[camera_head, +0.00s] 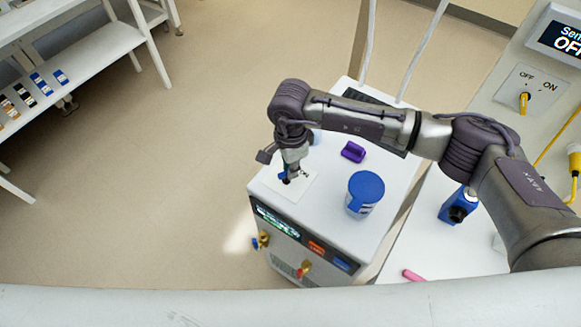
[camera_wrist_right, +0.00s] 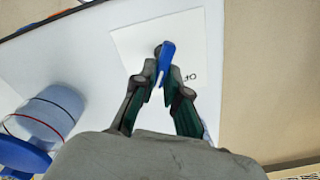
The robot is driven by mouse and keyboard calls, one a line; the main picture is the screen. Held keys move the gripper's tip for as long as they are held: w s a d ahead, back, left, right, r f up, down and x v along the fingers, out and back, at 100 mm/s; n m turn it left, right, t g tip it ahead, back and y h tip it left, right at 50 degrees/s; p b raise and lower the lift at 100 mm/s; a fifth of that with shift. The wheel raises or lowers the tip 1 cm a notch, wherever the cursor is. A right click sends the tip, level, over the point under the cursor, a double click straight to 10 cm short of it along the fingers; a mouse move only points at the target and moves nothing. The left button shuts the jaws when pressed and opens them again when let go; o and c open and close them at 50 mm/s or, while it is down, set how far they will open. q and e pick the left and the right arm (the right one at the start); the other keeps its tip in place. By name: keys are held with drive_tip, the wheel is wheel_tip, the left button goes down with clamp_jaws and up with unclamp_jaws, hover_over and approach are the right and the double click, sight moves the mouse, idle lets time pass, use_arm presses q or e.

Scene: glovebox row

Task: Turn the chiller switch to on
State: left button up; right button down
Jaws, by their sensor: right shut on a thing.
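The chiller (camera_head: 330,232) is a white box with a front panel of displays. On its top at the front left is a white switch plate (camera_head: 302,192), which also shows in the right wrist view (camera_wrist_right: 190,35). A blue switch handle (camera_wrist_right: 166,60) stands on this plate. My right gripper (camera_head: 288,176) reaches down over the plate from the right. In the right wrist view its fingers (camera_wrist_right: 162,88) are shut on the blue handle. Part of the plate's lettering is hidden by the gripper. My left gripper is not in view.
A jug with a blue lid (camera_head: 365,190) and a purple block (camera_head: 353,151) stand on the chiller top. A blue-black item (camera_head: 458,206) and a pink item (camera_head: 413,275) lie to the right. A wall switch with a yellow knob (camera_head: 524,101) is at upper right. Shelves (camera_head: 70,65) stand left.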

idle(0.3)
drive_tip(key=c, duration=1.2)
unclamp_jaws()
wheel_tip(320, 180, up, 12)
